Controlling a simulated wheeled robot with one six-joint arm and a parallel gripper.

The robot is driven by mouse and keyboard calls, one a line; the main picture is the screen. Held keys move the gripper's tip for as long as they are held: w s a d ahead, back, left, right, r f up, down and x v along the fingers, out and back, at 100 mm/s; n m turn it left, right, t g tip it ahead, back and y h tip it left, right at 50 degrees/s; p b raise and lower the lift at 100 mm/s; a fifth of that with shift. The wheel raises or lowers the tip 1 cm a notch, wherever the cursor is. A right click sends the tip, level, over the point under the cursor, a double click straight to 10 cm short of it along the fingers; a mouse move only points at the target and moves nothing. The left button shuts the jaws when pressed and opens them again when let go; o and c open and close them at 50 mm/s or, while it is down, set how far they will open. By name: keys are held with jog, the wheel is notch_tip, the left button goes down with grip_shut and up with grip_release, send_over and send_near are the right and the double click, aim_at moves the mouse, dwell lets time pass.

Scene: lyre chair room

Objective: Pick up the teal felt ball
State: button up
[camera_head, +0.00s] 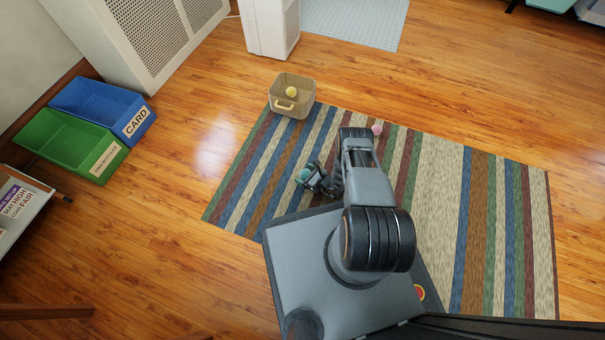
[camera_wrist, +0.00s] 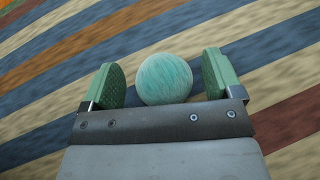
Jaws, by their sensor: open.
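The teal felt ball (camera_wrist: 164,79) rests on the striped rug in the wrist view, between the two green-padded fingers of my gripper (camera_wrist: 163,82). In the head view the ball (camera_head: 303,175) shows as a small teal patch beside my gripper (camera_head: 308,178), low over the rug and left of my arm. Part of the ball's near side is hidden behind the gripper body in the wrist view.
The striped rug (camera_head: 438,190) lies under my arm. A tan basket (camera_head: 278,106) with a yellow ball (camera_head: 292,91) stands at the rug's far edge. A pink ball (camera_head: 377,129) lies beyond my arm. Blue (camera_head: 84,93) and green (camera_head: 43,142) bins stand at the left. Floor between is clear.

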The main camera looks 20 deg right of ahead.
jog(key=shift+w+a+f, duration=0.2)
jog(key=shift+w+f, duration=0.1)
jog(key=shift+w, duration=0.25)
jog(key=shift+a, duration=0.1)
jog(key=c, duration=1)
jog(key=shift+r, duration=0.15)
